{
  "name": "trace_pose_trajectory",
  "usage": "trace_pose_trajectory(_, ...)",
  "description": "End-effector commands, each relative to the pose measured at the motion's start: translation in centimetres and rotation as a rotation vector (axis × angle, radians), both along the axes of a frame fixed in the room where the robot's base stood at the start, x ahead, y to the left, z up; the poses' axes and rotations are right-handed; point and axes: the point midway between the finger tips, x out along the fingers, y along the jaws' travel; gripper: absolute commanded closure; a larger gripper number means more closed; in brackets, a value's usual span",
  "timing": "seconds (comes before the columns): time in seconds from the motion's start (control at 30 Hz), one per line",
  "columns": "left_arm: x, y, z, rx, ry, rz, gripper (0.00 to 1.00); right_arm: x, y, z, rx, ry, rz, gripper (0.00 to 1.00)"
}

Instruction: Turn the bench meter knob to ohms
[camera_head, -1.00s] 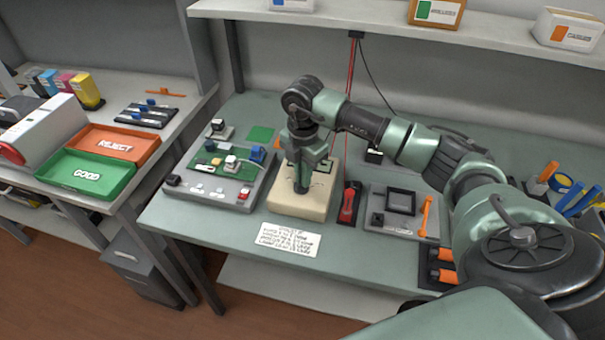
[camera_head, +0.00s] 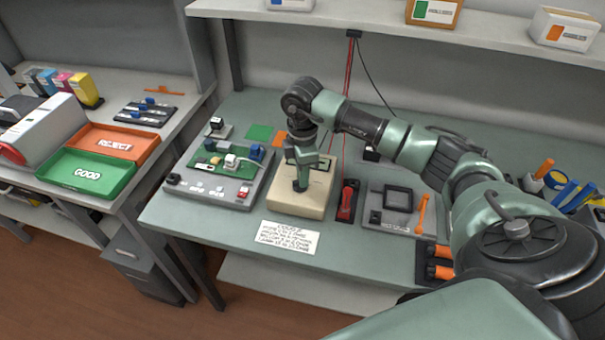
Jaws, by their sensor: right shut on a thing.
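The bench meter (camera_head: 312,202) is a cream box on the green workbench, with a display (camera_head: 322,164) partly showing behind my gripper. My right gripper (camera_head: 300,187) points down over the meter's face and is shut on the knob, which its fingers hide. The knob's markings and setting cannot be read. My left gripper is not in view.
A grey board fixture (camera_head: 205,190) stands left of the meter. A red-handled tool (camera_head: 348,200) and a grey tray (camera_head: 375,215) with an orange tool (camera_head: 422,213) lie to its right. A note card (camera_head: 287,238) lies in front. A shelf (camera_head: 380,22) runs above.

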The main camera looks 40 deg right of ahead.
Motion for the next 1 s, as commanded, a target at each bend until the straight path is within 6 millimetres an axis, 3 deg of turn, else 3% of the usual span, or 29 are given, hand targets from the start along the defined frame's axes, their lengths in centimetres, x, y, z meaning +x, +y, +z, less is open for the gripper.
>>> trace_pose_trajectory(0.37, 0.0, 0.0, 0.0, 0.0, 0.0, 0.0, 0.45, 0.2, -0.2, 0.3, -0.002, -0.009, -0.011, 1.0)
trace_pose_trajectory(0.47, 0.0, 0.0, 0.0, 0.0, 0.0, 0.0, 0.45, 0.2, -0.2, 0.3, -0.002, -0.008, -0.011, 0.72)
trace_pose_trajectory(0.5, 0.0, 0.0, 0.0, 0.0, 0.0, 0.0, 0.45, 0.2, -0.2, 0.3, -0.002, -0.008, -0.01, 0.69)
trace_pose_trajectory(0.83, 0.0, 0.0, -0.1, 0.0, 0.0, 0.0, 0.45, 0.1, -0.1, 0.4, 0.0, -0.004, -0.006, 0.69)
trace_pose_trajectory(1.0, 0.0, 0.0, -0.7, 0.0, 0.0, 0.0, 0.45, 0.2, -0.1, 2.4, -0.001, -0.007, -0.006, 0.69)
